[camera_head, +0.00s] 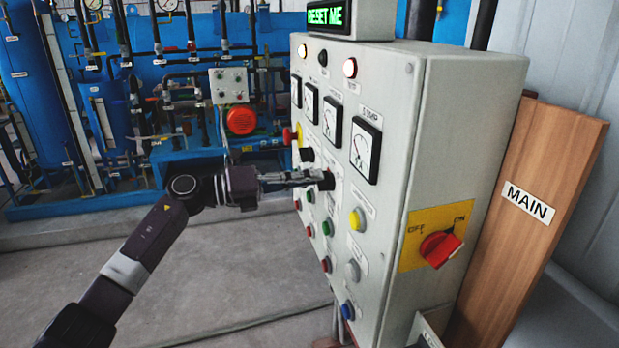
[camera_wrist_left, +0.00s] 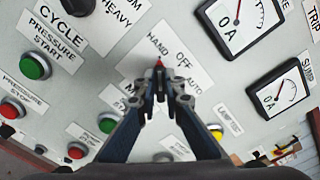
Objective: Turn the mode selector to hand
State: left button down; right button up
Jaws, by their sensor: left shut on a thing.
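The mode selector is a small black knob (camera_head: 328,181) on the front of the grey control panel in the head view. In the left wrist view its label plate (camera_wrist_left: 174,48) reads HAND, OFF and AUTO. My left gripper (camera_head: 316,179) reaches the panel from the left and is shut on the knob. In the left wrist view the gripper (camera_wrist_left: 160,88) hides most of the knob. A small red mark (camera_wrist_left: 159,63) shows just past the fingertips, close below HAND and left of OFF. My right gripper is out of view.
The control panel (camera_head: 475,130) carries meters, coloured buttons and a red main switch (camera_head: 440,248) on its side. Another black knob (camera_head: 306,155) and a yellow-backed red button (camera_head: 292,135) sit near the gripper. Blue machinery stands behind. The floor (camera_head: 240,270) left of the panel is clear.

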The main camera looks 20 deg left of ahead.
pick_arm(q)
jog(key=c, duration=2)
grip_release()
jog(key=shift+c, duration=0.2)
jog(key=v, duration=1.2)
jog(key=shift+f, duration=0.15)
